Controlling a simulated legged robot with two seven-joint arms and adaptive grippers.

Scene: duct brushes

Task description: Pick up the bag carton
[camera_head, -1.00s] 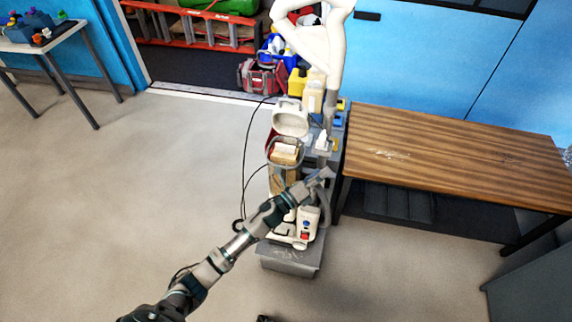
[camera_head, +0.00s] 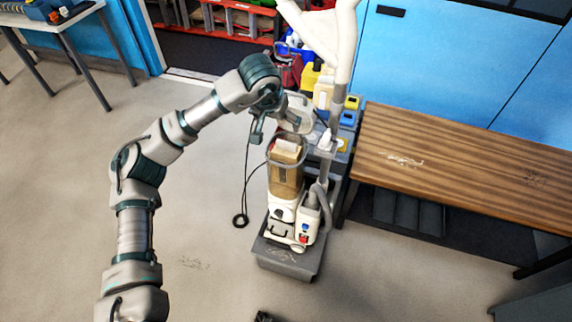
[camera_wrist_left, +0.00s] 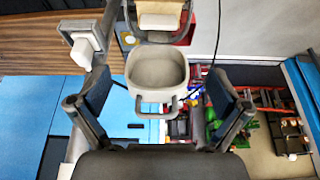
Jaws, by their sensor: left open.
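The bag carton (camera_head: 284,172) is a tan box with a white piece on top, standing in the open canister of an upright vacuum cleaner (camera_head: 300,226). In the left wrist view the carton (camera_wrist_left: 160,20) shows at the top edge. The canister's pale grey lid (camera_wrist_left: 158,72) is swung open, in front of the spread fingers in that view. My left gripper (camera_head: 275,125) is open and empty, beyond and above the carton, near the lid. My arm partly hides the lid in the head view.
A wooden bench (camera_head: 455,165) is close on the right. A black cord (camera_head: 246,175) hangs on the left. The floor to the left is clear.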

